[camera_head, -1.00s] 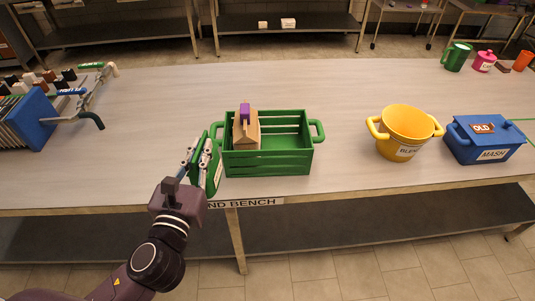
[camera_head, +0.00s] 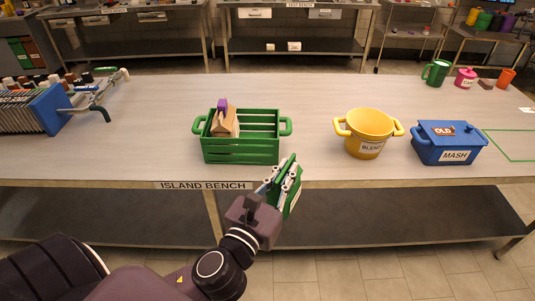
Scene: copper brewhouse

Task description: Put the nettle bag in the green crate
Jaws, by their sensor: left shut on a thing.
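The green crate (camera_head: 240,156) stands near the front edge of the bench, slatted, with a handle at each end. A brown bag (camera_head: 225,123) with a purple top is in its left part; the right part looks empty. My left gripper (camera_head: 283,185) is shut on a flat green bag (camera_head: 292,190), which looks like the nettle bag; no name on it is readable. It holds the bag tilted in front of the crate's right end, at the bench's front edge, outside the crate. The fingers partly cover the bag. My right gripper is not in view.
A yellow pot (camera_head: 366,136) and a blue box (camera_head: 449,143) labelled MASH stand to the right of the crate. A blue rack (camera_head: 48,108) with several upright items is at the left. The bench (camera_head: 150,135) is clear left of the crate.

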